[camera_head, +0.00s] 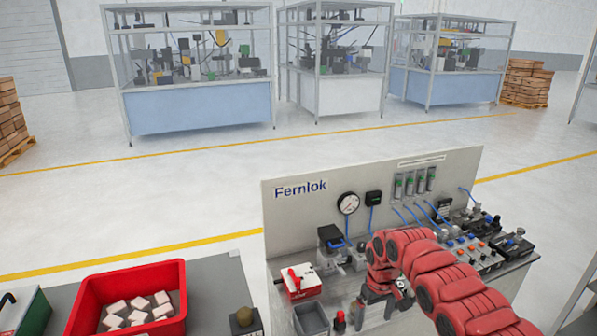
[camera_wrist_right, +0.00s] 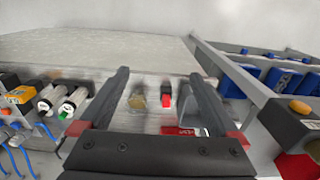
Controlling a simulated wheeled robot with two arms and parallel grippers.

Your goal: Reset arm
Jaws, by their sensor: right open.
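My right arm is red in the head view and reaches in from the lower right over the bench with the Fernlok panel (camera_head: 300,215). My right gripper (camera_head: 387,298) hangs low over the bench, partly hidden by its own arm. In the right wrist view its two dark fingers (camera_wrist_right: 158,76) stand wide apart with nothing between their tips. A small red part (camera_wrist_right: 166,95) and a brownish part (camera_wrist_right: 137,101) show beyond, in the gap. Whether the fingers touch anything on the bench cannot be told. My left gripper is not in view.
A red bin (camera_head: 88,286) with several pale blocks stands on the left table. A red and white box (camera_head: 299,282), a grey bin (camera_head: 311,319) and valves (camera_head: 485,255) crowd the bench. The upright panel with a gauge (camera_head: 348,203) stands behind my arm.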

